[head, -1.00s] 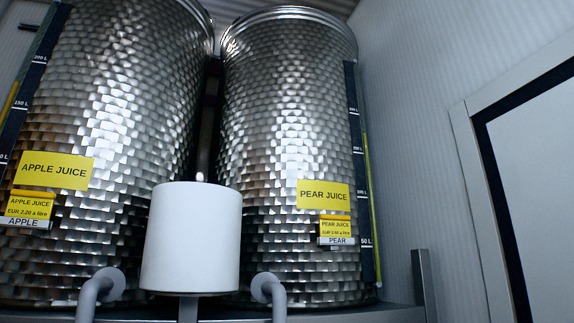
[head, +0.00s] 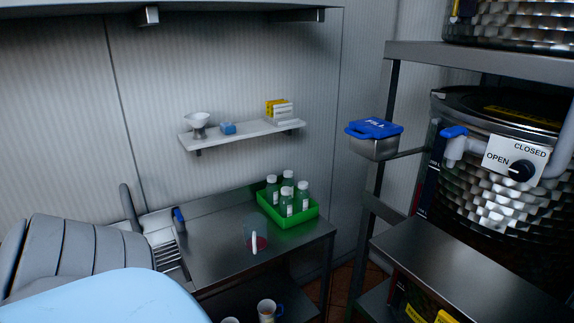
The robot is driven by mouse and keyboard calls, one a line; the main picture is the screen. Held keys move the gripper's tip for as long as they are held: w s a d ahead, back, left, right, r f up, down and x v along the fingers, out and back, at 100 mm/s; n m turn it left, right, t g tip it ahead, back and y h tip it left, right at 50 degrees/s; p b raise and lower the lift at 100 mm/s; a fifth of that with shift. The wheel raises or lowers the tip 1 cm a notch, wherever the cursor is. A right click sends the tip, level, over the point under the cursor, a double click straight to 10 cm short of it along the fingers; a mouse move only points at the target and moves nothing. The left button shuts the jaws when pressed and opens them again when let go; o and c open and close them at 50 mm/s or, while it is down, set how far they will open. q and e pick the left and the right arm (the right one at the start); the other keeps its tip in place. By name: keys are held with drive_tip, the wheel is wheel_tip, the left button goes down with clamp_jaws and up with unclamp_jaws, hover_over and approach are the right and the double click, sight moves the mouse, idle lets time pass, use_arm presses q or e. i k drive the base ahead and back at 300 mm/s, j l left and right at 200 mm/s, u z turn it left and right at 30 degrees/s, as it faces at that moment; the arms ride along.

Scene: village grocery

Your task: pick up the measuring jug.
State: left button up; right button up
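A clear, see-through vessel that looks like the measuring jug (head: 262,231) stands upright on the steel table (head: 212,255), near its front edge. It has a pale upright strip, perhaps its handle, and something reddish low down at its base. It stands in front of a green crate.
The green crate (head: 290,219) holds several capped bottles. A wall shelf (head: 240,135) carries small items. Mugs (head: 267,311) stand below the table. At right are a steel rack (head: 470,61), a juice tank (head: 500,205) and a blue-lidded container (head: 376,148).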

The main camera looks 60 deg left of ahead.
sight(255, 224)
drive_tip(key=u, duration=2)
